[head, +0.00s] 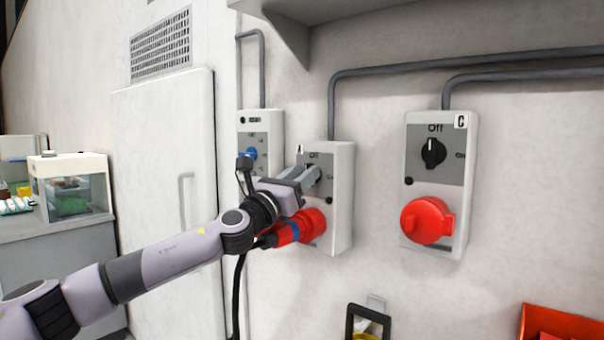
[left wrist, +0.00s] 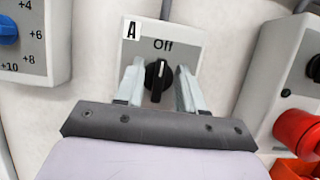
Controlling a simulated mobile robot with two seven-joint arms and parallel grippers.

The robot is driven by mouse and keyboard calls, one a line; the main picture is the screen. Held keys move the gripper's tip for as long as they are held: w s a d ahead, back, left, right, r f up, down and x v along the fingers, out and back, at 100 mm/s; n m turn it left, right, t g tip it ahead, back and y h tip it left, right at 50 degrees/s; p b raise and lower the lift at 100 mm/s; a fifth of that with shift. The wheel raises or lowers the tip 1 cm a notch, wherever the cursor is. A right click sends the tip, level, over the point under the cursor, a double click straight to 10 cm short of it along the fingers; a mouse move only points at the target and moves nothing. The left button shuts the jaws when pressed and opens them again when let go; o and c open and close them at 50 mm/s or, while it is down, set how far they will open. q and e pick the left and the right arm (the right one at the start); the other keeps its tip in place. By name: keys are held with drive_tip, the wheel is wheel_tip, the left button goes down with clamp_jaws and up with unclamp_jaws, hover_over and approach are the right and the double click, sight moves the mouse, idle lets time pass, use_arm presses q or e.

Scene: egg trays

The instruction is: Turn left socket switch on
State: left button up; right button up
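The left socket box (head: 341,200) is on the wall, with a grey switch plate marked "Off" and a red plug in its lower socket (head: 312,226). In the left wrist view its plate carries the letter A (left wrist: 131,28). Its black rotary knob (left wrist: 158,78) has its white line pointing up at "Off". My left gripper (head: 312,174) is at this plate. In the left wrist view the left gripper (left wrist: 158,88) is open, with one finger on each side of the knob and a gap visible on both sides. In the head view the gripper mostly hides the knob. My right gripper is not in view.
A socket box marked C (head: 463,190) with a red cap hangs to the right. A box with a blue knob (head: 262,128) is at the left. A grey shelf (head: 320,8) juts out above. A red bin (head: 560,325) is at the lower right.

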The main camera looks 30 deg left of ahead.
use_arm(q)
drive_tip(key=shift+w, duration=0.15)
clamp_jaws()
